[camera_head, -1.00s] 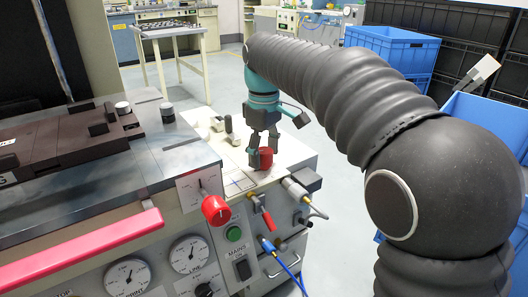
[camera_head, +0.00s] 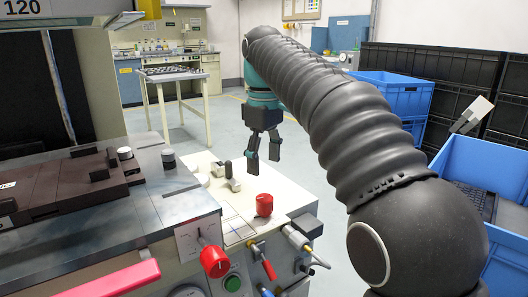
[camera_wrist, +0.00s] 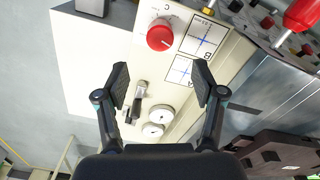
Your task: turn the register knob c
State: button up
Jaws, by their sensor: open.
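The register knob c is a red round knob (camera_head: 264,205) on the cream top of the side panel (camera_head: 290,193). In the wrist view the knob (camera_wrist: 160,35) shows beside a letter C and next to printed crosshair squares marked A and B. A short pale mark shows on its cap. My gripper (camera_head: 263,158) is open and empty, raised above and behind the knob, apart from it. In the wrist view my open fingers (camera_wrist: 160,84) frame the panel, with the knob beyond the fingertips.
A second red knob (camera_head: 214,262) sits on the machine's front face, with a pink bar (camera_head: 110,281) to its left. A dark lever (camera_head: 229,170) and pale round knobs stand on the panel left of my gripper. Blue crates (camera_head: 462,145) stand at right. Open floor lies behind.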

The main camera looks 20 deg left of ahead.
jog(key=shift+r, duration=0.85)
jog(key=s+d+f+m+t, duration=0.1)
jog(key=s+d+f+m, duration=0.15)
jog(key=d, duration=0.75)
jog(key=s+d+f+m+t, duration=0.15)
jog(key=s+d+m, duration=0.25)
jog(key=d, duration=0.5)
jog(key=s+d+f+m+t, duration=0.3)
jog(key=s+d+f+m, duration=0.4)
jog(key=s+d+f, duration=0.5)
jog(key=s+f, duration=0.3)
jog(key=shift+d, duration=0.2)
